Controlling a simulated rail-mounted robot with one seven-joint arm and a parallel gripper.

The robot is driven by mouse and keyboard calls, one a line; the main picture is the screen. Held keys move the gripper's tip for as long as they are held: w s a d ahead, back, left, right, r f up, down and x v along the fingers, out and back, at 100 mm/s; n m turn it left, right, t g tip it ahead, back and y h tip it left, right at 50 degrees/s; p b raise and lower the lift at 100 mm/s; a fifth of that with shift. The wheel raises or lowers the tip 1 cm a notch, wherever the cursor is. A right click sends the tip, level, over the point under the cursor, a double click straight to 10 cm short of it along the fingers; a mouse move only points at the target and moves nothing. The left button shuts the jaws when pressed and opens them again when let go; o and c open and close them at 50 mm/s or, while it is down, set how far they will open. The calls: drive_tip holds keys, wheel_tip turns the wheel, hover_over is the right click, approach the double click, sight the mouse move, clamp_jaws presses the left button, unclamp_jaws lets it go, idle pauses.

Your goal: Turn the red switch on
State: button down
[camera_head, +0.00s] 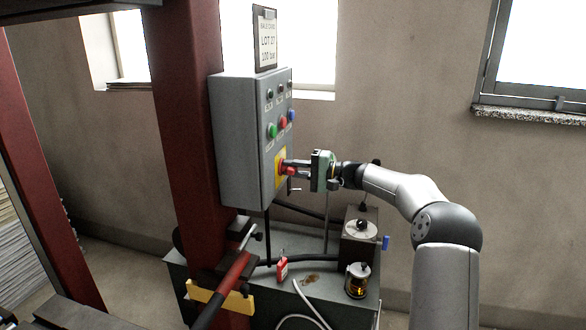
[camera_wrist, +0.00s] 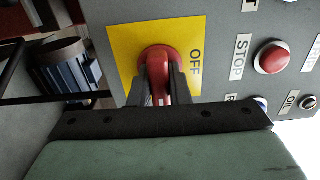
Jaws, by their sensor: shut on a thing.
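The red switch (camera_head: 289,170) is a rotary handle on a yellow plate (camera_head: 279,160), low on the front of a grey control box (camera_head: 240,140). In the wrist view the red switch (camera_wrist: 160,62) stands out from the yellow plate (camera_wrist: 128,42), with the word OFF printed beside it. My gripper (camera_head: 296,168) reaches the box from the right. In the wrist view the fingers of my gripper (camera_wrist: 161,88) are shut on the switch handle, one on each side. The fingers hide part of the handle.
Green (camera_head: 272,131), red (camera_head: 282,123) and blue (camera_head: 291,116) buttons sit above the switch. A red STOP button (camera_wrist: 272,58) shows close by in the wrist view. A dark red column (camera_head: 190,120) stands left of the box. A green-grey tank (camera_head: 300,300) with fittings is below.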

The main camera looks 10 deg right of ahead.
drive_tip(key=shift+f, duration=0.1)
drive_tip(key=c, duration=1.4)
unclamp_jaws()
drive_tip(key=shift+o, duration=0.2)
drive_tip(key=shift+d, duration=0.1)
drive_tip(key=b+v, duration=0.2)
drive_tip(key=v, duration=1.5)
drive_tip(key=shift+s, duration=0.15)
drive_tip(key=shift+d, duration=0.1)
